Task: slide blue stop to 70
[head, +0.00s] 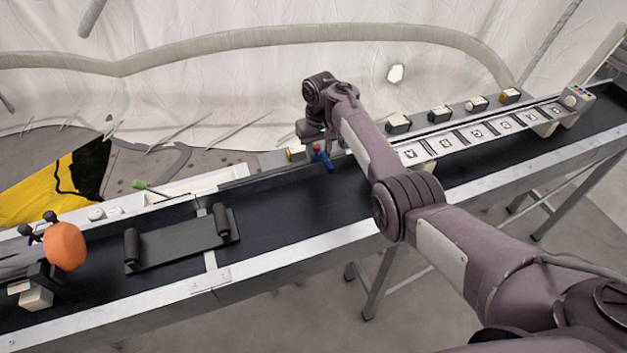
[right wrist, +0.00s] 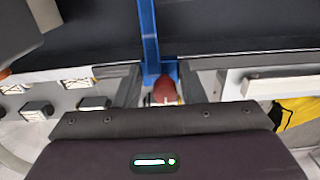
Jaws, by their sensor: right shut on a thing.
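The blue stop (head: 322,159) sits at the far edge of the black conveyor, left of the row of marked white plates. In the right wrist view its blue arm (right wrist: 149,35) reaches out over the dark belt, and a red knob (right wrist: 165,90) sits at its base. My right gripper (head: 318,143) is at the stop from above; in the right wrist view its fingers (right wrist: 163,88) stand on both sides of the red knob, shut on the stop. I cannot read any scale number, so the stop's value cannot be told. My left gripper is not in view.
The black conveyor belt (head: 290,207) runs across the view. White marked plates (head: 477,132) and several small dark boxes line the far right side.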

